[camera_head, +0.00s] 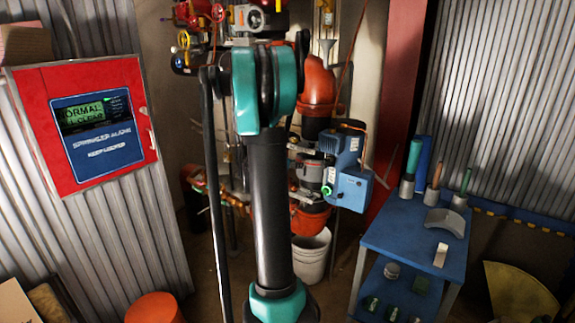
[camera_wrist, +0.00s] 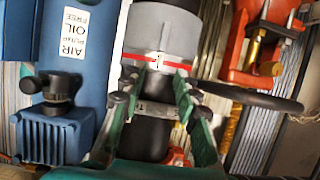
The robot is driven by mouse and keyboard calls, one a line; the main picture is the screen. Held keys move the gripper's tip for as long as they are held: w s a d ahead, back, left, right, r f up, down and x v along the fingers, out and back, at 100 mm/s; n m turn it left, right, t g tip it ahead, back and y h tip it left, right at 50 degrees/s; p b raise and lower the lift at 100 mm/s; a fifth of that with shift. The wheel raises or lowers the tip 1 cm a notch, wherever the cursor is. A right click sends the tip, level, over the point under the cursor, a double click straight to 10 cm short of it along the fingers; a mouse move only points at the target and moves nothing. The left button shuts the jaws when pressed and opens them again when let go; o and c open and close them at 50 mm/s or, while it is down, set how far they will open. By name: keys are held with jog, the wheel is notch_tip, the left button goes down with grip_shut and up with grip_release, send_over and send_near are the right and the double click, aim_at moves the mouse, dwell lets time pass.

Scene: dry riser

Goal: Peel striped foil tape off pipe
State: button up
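In the wrist view, a grey pipe section (camera_wrist: 162,32) runs up the middle, with a thin red stripe (camera_wrist: 160,62) across its lower edge. I cannot tell whether this stripe belongs to the foil tape. Below it the pipe is black. My gripper (camera_wrist: 155,80) has its two green-padded fingers spread on either side of the black part, with tips just below the red stripe. A silvery band with dark marks (camera_wrist: 157,108) shows between the fingers. I cannot tell if the fingers touch the pipe. In the head view my arm hides the gripper.
A blue pump (camera_head: 348,165) stands just right of the pipe; its blue housing (camera_wrist: 55,135) fills the wrist view's left. A black handwheel (camera_wrist: 250,97) lies right of the fingers. A blue cart (camera_head: 395,235) with tools, a white bucket (camera_head: 311,262) and a red alarm panel (camera_head: 85,125) stand around.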

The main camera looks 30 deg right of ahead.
jog(key=shift+x, duration=2.45)
jog(key=shift+s, duration=0.1)
jog(key=shift+c, duration=0.5)
grip_shut()
jog(key=c, duration=0.6)
grip_release()
jog(key=shift+a, duration=0.1)
grip_shut()
jog(key=shift+s+a, duration=0.15)
jog(key=shift+a, duration=0.2)
jog(key=shift+a, duration=0.15)
jog(key=s+a, duration=0.3)
jog(key=a, duration=0.4)
jog(key=shift+a, duration=0.1)
